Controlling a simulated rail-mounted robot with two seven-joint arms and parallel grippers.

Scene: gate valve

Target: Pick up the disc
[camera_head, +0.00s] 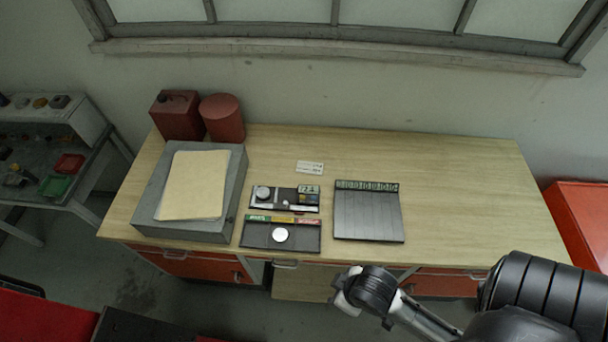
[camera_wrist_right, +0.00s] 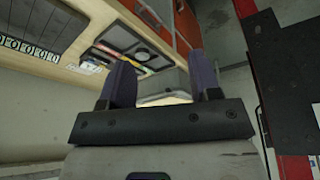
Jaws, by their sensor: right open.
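A round white disc (camera_head: 280,235) lies on a dark tray (camera_head: 254,242) near the front edge of the wooden table. A second round, greyer piece (camera_head: 262,192) sits in the dark tray just behind it. My right gripper (camera_head: 343,292) is in front of the table edge, to the right of the white disc and apart from it. In the right wrist view its two purple-grey fingers (camera_wrist_right: 162,80) are spread with nothing between them. The dark trays (camera_wrist_right: 121,40) show small beyond the fingers. My left gripper is not in view.
A black ribbed panel (camera_head: 368,216) with a green strip lies right of the trays. A grey box (camera_head: 233,190) with papers (camera_head: 193,185) stands left. A red can (camera_head: 178,115) and red cylinder (camera_head: 222,118) stand behind. The table's right side (camera_head: 470,200) is clear.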

